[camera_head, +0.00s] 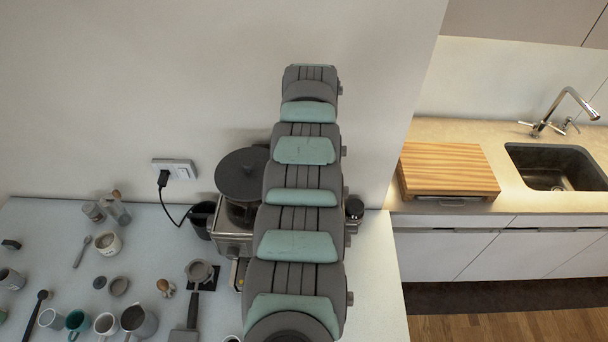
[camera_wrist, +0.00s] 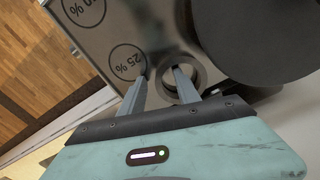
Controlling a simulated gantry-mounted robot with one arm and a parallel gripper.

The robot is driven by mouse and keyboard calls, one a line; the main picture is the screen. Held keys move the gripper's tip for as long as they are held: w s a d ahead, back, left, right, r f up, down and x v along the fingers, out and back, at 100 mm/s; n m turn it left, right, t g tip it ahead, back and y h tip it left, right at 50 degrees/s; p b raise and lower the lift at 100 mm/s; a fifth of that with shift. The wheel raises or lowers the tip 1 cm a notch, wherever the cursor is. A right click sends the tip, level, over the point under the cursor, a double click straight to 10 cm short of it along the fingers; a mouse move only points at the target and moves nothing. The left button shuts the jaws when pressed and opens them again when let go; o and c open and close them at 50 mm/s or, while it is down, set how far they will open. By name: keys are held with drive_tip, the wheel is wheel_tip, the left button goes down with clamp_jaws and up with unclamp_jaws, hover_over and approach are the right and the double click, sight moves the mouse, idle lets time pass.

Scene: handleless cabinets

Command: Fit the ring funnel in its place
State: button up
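A grey ring (camera_wrist: 197,74), which looks like the ring funnel, shows in the wrist view over the metal top of a machine (camera_wrist: 110,35). I cannot tell if it rests there or sits slightly above. My gripper (camera_wrist: 160,75) has its two fingers apart. One fingertip overlaps the ring's opening and the other lies just outside its rim, with no clear contact. In the head view my arm hides the gripper and the ring. A portafilter (camera_head: 186,335) lies on the counter, its round head on a black mat (camera_head: 212,276). I cannot tell what is in its head.
A large dark disc (camera_wrist: 265,40) stands close beside the ring; it also shows in the head view (camera_head: 242,175). A black container (camera_head: 200,218) and a power cable are left of the machine. Cups, jugs and small tools crowd the left counter (camera_head: 150,250). A sink is far right.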

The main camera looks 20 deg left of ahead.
clamp_jaws()
idle(0.3)
idle(0.3)
